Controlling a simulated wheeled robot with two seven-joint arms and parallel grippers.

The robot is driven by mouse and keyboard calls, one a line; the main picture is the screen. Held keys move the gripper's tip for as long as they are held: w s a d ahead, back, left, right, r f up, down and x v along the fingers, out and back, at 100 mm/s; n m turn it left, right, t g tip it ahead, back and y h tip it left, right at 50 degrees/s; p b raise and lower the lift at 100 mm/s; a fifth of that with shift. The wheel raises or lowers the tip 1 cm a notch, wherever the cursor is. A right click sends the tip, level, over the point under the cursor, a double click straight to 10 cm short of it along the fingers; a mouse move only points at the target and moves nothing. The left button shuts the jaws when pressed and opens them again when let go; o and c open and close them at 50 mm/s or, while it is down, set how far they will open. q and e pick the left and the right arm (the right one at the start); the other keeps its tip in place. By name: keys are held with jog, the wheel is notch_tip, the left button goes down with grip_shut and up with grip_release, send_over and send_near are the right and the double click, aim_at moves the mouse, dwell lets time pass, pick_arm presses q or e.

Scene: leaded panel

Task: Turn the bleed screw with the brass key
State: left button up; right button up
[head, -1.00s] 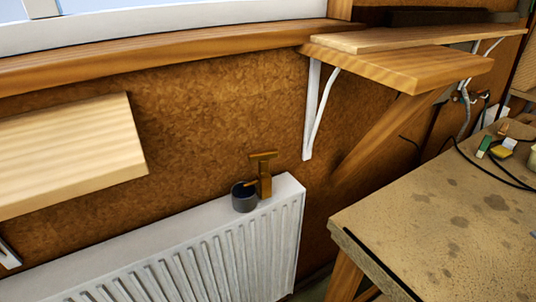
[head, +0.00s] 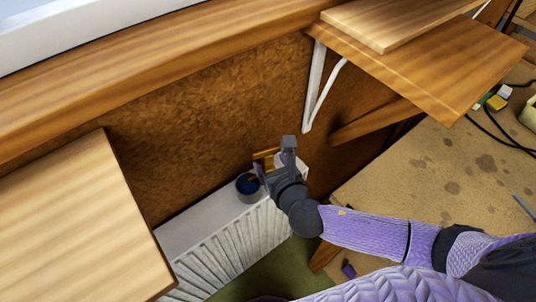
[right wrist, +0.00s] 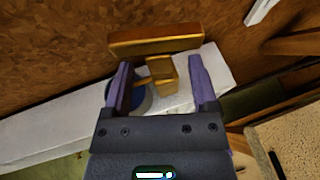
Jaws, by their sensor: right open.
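The brass key (head: 264,155) stands at the right end of the white radiator (head: 207,233), its crossbar uppermost, partly hidden by my right gripper (head: 275,160). In the right wrist view the brass key's crossbar (right wrist: 155,42) lies just beyond the fingertips, and its block-like stem (right wrist: 161,72) shows between them. My right gripper (right wrist: 159,66) is open, with one finger either side of the stem. I cannot tell whether either finger touches it. The bleed screw cannot be made out. My left gripper is not in view.
A round dark cup (head: 249,187) stands on the radiator, close left of the key. A wooden shelf (head: 75,225) is at the left and bracketed boards (head: 425,60) are at upper right. A stained workbench (head: 420,180) stands at right.

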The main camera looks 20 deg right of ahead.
jog(key=shift+x, duration=1)
jog(key=shift+w+f, duration=0.2)
jog(key=shift+w, duration=0.2)
jog(key=shift+c, duration=0.4)
grip_shut()
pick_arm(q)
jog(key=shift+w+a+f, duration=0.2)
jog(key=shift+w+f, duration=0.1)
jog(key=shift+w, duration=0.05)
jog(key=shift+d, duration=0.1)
pick_arm(e)
jog(key=shift+r, duration=0.15)
